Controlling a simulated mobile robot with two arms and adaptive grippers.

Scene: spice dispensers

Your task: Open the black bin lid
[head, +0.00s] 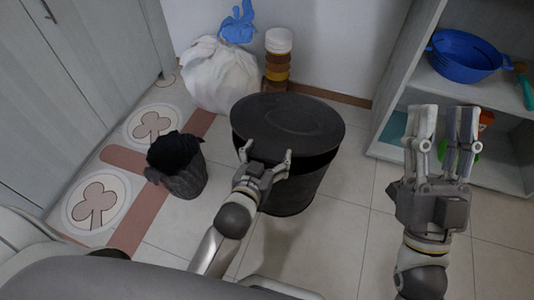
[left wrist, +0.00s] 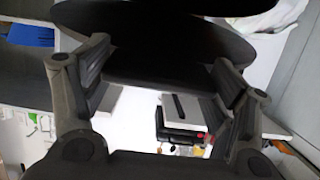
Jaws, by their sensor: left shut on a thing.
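The black bin (head: 300,193) stands on the tiled floor in the middle of the head view. Its round black lid (head: 290,115) lies over the top, with a dark gap under its front right rim. My left gripper (head: 266,156) is at the lid's front edge, shut on the lid. In the left wrist view the dark lid (left wrist: 165,48) spans between the two fingers of this gripper (left wrist: 165,95). My right gripper (head: 443,112) is raised at the right, open and empty, apart from the bin.
A small dark basket (head: 186,181) with black cloth stands left of the bin. A white bag (head: 220,75), a blue glove (head: 238,24) and stacked jars (head: 277,60) are behind it by the wall. A shelf with a blue colander (head: 464,57) stands at the right.

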